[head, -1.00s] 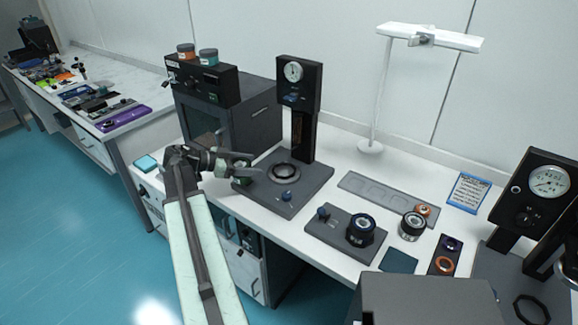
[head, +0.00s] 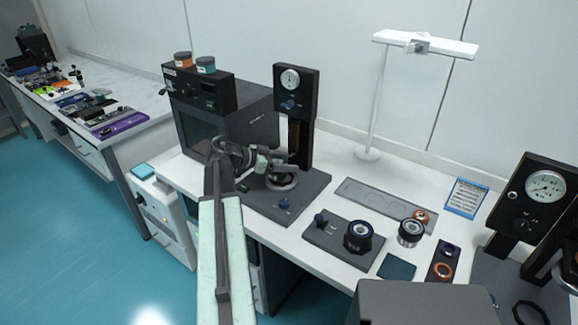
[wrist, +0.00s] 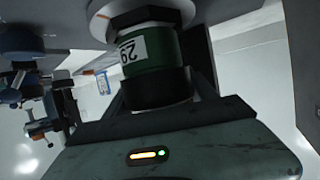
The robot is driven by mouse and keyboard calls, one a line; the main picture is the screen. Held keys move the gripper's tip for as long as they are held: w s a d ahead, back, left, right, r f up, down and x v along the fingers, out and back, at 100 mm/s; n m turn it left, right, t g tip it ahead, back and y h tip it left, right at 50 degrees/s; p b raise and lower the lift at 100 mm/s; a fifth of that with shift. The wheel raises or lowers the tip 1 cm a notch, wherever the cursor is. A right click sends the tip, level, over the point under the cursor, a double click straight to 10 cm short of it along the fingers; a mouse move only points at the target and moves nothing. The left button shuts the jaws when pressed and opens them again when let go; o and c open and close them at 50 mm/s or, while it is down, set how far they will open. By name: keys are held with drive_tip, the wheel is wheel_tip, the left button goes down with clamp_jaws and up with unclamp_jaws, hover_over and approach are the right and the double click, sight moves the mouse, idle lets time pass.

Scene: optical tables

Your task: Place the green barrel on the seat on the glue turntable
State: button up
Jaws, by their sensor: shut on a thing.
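The green barrel (wrist: 150,50) fills the upper middle of the wrist view. It has a dark band and a white label reading 29. My gripper (head: 287,165) is shut on it, with a finger on each side in the wrist view. In the head view the gripper is above the round seat (head: 281,184) of the glue turntable (head: 308,190), a dark base with a column and dial. The gripper mostly hides the barrel there. A pale metal rim (wrist: 140,12) shows at the barrel's upper end in the wrist view. I cannot tell whether barrel and seat touch.
The turntable's column (head: 299,145) stands close behind the gripper, and a dark oven-like box (head: 245,130) stands to the left. A fixture with a black ring (head: 359,236), a lens barrel (head: 410,232) and a grey tray (head: 375,202) lie to the right.

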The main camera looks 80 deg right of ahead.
drive_tip(key=shift+s+d+f+b, duration=0.35)
drive_tip(key=shift+s+f+b, duration=0.1)
drive_tip(key=shift+s+f, duration=0.1)
drive_tip(key=shift+f+b, duration=0.2)
drive_tip(key=shift+b, duration=0.1)
drive_tip(key=shift+f, duration=0.2)
drive_tip(key=o, duration=1.5)
drive_tip(key=shift+r, duration=0.15)
